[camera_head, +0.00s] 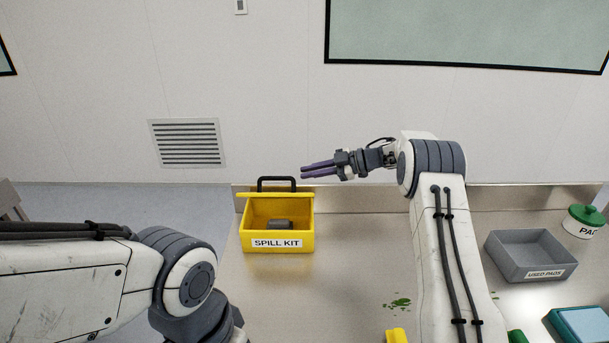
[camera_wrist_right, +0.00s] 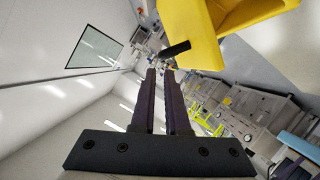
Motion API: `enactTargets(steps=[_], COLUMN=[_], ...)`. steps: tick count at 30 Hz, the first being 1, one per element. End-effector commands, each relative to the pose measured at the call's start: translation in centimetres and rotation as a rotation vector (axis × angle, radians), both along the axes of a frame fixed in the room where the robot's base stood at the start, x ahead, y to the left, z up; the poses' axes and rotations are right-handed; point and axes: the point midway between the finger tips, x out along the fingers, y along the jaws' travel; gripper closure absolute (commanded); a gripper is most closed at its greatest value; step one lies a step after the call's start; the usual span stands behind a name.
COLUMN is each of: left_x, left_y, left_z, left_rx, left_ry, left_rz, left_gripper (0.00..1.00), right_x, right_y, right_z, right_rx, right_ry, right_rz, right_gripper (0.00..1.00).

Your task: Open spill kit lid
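The yellow spill kit (camera_head: 246,222) stands on the steel bench, its label facing me. Its yellow lid (camera_head: 270,193) is raised at the back and seen nearly edge-on, with the black handle (camera_head: 277,180) above it. The inside shows, with a dark grey roll-like thing (camera_head: 280,225) in it. My right gripper (camera_head: 303,170) appears above and just right of the lid, pointing left, with its purple fingers apart and nothing between them. In the right wrist view the yellow kit (camera_wrist_right: 205,30) and black handle (camera_wrist_right: 176,49) show near the fingertips. My left gripper is out of view.
A grey used-pads tray (camera_head: 528,270) and a white pad tub with green lid (camera_head: 583,220) stand at the right. Green spots (camera_head: 398,302) mark the bench near a yellow thing (camera_head: 396,335). The wall stands behind the bench.

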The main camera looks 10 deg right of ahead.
Motion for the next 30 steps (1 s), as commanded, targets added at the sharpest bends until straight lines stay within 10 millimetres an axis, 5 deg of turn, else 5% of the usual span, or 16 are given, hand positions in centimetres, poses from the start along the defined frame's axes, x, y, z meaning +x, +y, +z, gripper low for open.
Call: enactTargets(steps=[9, 16, 25, 30], left_x=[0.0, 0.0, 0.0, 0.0], left_y=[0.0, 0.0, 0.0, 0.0], left_z=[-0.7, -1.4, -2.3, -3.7], left_rx=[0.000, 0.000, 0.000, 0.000], left_ry=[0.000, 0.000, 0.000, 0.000], left_rz=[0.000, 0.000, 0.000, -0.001], left_gripper=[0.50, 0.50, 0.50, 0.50], right_x=[2.7, 1.0, -6.1, -8.3], right_y=[8.1, 12.5, 13.2, 11.7], right_z=[1.8, 1.5, 0.4, -1.6], right_rx=[-0.204, -0.500, -0.964, -1.475], right_ry=[-0.175, -0.291, -0.384, -0.682], right_rz=[-0.162, -0.277, -0.308, -0.018], right_gripper=[1.00, 1.00, 1.00, 1.00])
